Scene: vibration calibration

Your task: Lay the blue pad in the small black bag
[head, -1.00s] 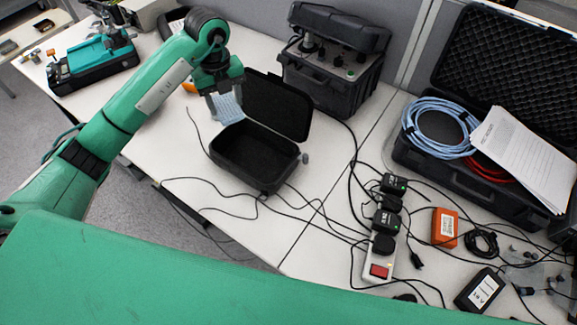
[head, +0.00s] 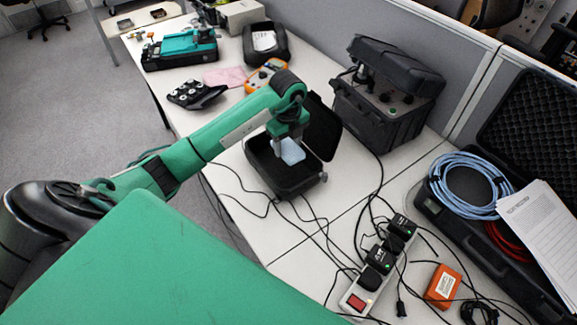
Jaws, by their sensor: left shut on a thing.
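The small black bag (head: 268,179) lies open on the white table, its lid (head: 322,132) raised at the back right. My left gripper (head: 285,146) reaches over the bag from the left and points down. It is shut on the light blue pad (head: 292,151), which hangs at or just inside the bag's opening. I cannot tell whether the pad touches the bag's floor. My arm hides part of the bag's far side. My right gripper is not in view.
A black equipment case (head: 380,105) stands behind the bag. A power strip (head: 362,290) with adapters and loose cables lies in front right. A large open case (head: 450,225) with a blue cable coil (head: 462,186) is at right. An orange meter (head: 262,77) is beyond my arm.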

